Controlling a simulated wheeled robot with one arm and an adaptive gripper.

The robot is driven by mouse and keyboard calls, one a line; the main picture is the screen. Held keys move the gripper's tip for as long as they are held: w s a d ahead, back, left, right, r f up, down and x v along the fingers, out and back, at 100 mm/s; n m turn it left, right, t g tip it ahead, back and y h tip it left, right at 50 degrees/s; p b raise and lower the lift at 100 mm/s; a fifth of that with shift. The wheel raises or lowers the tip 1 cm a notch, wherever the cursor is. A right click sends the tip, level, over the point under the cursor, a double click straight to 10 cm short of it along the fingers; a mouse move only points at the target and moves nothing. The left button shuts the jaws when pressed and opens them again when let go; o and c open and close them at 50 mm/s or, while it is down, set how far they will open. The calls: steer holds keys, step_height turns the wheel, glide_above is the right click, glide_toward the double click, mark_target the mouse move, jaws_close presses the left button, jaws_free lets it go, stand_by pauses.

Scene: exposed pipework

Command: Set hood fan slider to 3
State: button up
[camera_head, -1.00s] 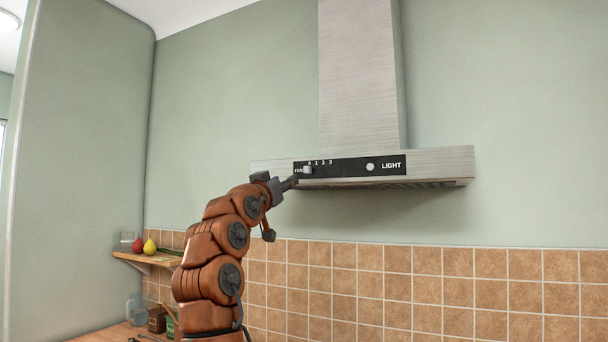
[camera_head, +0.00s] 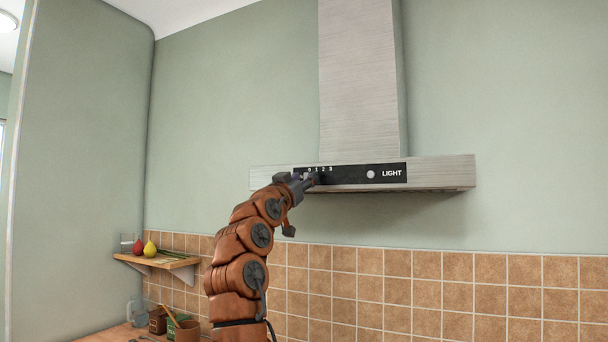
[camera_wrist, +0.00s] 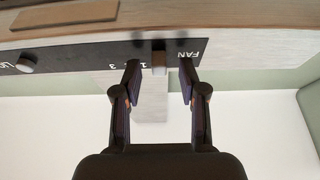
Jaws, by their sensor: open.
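The range hood's black control panel (camera_head: 345,172) carries a fan slider with marks 0 to 3 and a light knob (camera_head: 370,174). My gripper (camera_wrist: 160,82) is open, with one finger on each side of the knob; contact cannot be made out. In the head view my gripper (camera_head: 307,180) is at the panel's left end and hides the knob and part of the FAN label.
The steel hood body (camera_head: 440,172) juts from the wall under its chimney (camera_head: 358,80). The light knob also shows in the wrist view (camera_wrist: 26,63). A wooden shelf (camera_head: 175,262) with fruit is at the lower left. The wall right of the arm is clear.

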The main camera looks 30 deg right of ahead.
steer(key=shift+w+d+r, duration=0.15)
steer(key=shift+d, duration=0.15)
jaws_close()
stand_by(0.3)
stand_by(0.3)
